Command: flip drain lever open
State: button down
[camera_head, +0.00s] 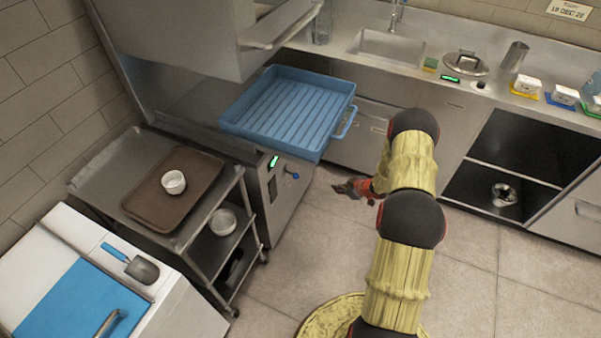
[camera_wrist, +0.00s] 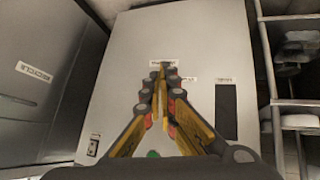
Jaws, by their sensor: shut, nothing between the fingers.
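A small lever with a blue knob (camera_head: 293,175) sticks out from the steel front of the cabinet (camera_head: 287,201) in the head view, just right of a green display (camera_head: 273,162). My gripper (camera_head: 341,187) is to the right of the lever, apart from it, over open floor. Its fingers are shut and empty. In the wrist view my gripper (camera_wrist: 161,70) points at a pale panel (camera_wrist: 130,50) with small labels and a dark slot (camera_wrist: 226,111). I cannot make out the lever there; the fingers cover the middle of the panel.
A blue ribbed tray (camera_head: 285,105) sits on top of the cabinet, its handle jutting right. A steel cart (camera_head: 100,178) with a brown tray (camera_head: 150,207) stands to the left. A sink counter (camera_head: 430,45) runs along the back. The floor (camera_head: 320,240) before the cabinet is clear.

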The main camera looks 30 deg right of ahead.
jog(key=w+a+r+n+t+y, duration=0.3)
jog(key=w+a+r+y, duration=0.2)
jog(key=a+r, duration=0.3)
jog(key=b, duration=0.3)
send_over(297, 175)
jog(key=s+d, duration=0.1)
jog(key=s, duration=0.3)
notch_tip(297, 175, down, 3)
jog(key=shift+w+f+b, duration=0.35)
jog(key=shift+w+f, duration=0.25)
jog(key=shift+f, duration=0.3)
jog(key=shift+w+f+b, duration=0.35)
jog(key=shift+w+f, duration=0.25)
jog(key=shift+f, duration=0.3)
jog(key=shift+s+d+f+b, duration=0.15)
jog(key=shift+f+b, duration=0.3)
jog(key=shift+f, duration=0.25)
jog(key=shift+s+f+b, duration=0.1)
jog(key=shift+f+b, duration=0.35)
jog(key=shift+f, duration=0.25)
jog(key=shift+r, duration=0.2)
